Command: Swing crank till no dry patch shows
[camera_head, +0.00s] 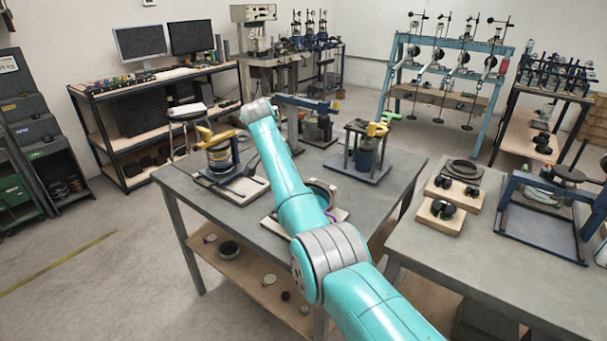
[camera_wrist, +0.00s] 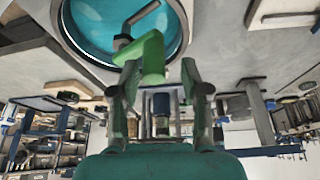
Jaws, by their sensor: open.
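In the wrist view a round dish (camera_wrist: 92,40) with a dark rim and teal inside lies at the top, cut off by the frame edge. A grey crank rod (camera_wrist: 143,12) reaches over it, with a green grip (camera_wrist: 152,55) at its end. My gripper (camera_wrist: 160,74) is open, its two fingers on either side of the green grip; I cannot tell if they touch it. I see no clear dry patch in the visible part of the dish. In the head view my arm hides the gripper.
On the grey table (camera_head: 225,218) stand a device with a yellow lever (camera_head: 215,137), a blue-framed stand (camera_head: 365,155) and a dark ring (camera_head: 322,190) on a pale board, partly behind my arm. Another table (camera_head: 480,262) with blocks (camera_head: 440,216) and a blue frame is at right.

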